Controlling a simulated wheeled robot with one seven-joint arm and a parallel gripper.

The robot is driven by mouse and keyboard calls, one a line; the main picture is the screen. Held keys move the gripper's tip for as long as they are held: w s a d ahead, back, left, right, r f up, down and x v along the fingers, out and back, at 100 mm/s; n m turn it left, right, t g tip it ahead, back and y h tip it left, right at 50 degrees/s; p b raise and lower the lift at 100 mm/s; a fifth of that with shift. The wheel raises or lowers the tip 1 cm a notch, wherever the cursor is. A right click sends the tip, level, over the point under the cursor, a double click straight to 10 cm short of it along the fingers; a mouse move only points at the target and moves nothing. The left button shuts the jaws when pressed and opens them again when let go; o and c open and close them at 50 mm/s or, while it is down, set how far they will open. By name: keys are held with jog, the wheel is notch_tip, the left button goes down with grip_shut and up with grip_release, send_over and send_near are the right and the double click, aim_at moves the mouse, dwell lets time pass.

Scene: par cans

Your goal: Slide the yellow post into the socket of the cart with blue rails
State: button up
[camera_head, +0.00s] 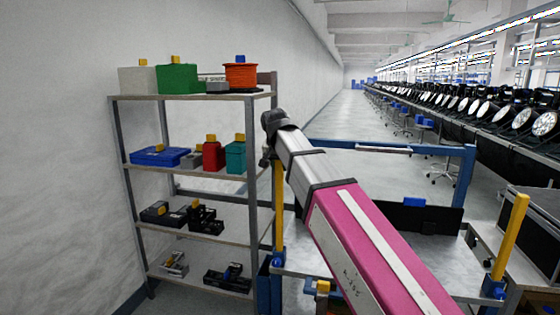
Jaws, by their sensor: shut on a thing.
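The yellow post (279,205) stands upright below the dark end of my arm, its top hidden there. My gripper (266,158) shows only as a small dark part beside the post's top; it is shut on the post, its fingers mostly hidden. The post's lower end meets a blue socket (278,260) at the left front corner of the cart; I cannot tell how deep it sits. The cart with blue rails (466,180) has a pale deck (440,250), partly covered by my arm. A second yellow post (511,235) stands slightly tilted in a blue socket (493,288) at the right corner.
A shelf rack (190,171) with several boxes stands left of the cart against the white wall. A dark panel with a blue block (414,201) is at the deck's back. Rows of par cans (485,103) line the right.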

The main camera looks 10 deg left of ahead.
aim_at(280, 177)
jog(key=shift+f, duration=2.4)
jog(key=o, duration=0.9)
jog(key=shift+f, duration=0.1)
jog(key=shift+o, duration=0.2)
jog(key=v, duration=1)
jog(key=shift+s+r, duration=0.1)
jog(key=shift+r, duration=0.3)
jog(key=shift+s, duration=0.1)
